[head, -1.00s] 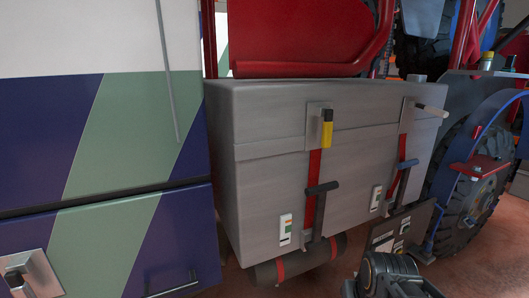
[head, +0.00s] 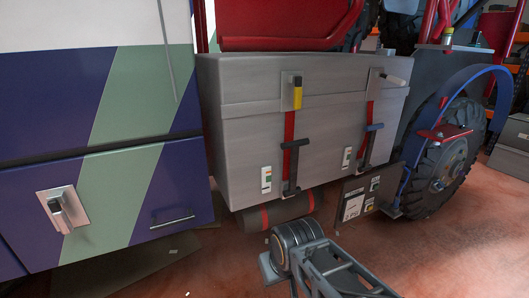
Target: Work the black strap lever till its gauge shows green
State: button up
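The black strap lever (head: 293,168) has a black crossbar handle and hangs on a red strap (head: 289,124) on the front of a grey box (head: 238,130). Its handle is at the upper end. A small white gauge (head: 266,179) with a green mark and an orange-red mark sits just left of the lever; its exact reading is too small to tell. A yellow and black catch (head: 298,92) is at the strap's top. My arm shows at the bottom centre, below and apart from the lever. My gripper's fingers cannot be made out.
A dark roll (head: 280,213) lies under the box, beside a placard panel (head: 357,195). A large wheel (head: 443,165) stands right. Reddish floor in front is mostly clear.

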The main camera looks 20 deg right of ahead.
aim_at(294, 145)
jog(key=u, duration=0.6)
jog(key=k, duration=0.9)
jog(key=u, duration=0.65)
jog(key=i, duration=1.35)
jog(key=z, duration=1.35)
jog(key=i, duration=1)
jog(key=z, duration=1.15)
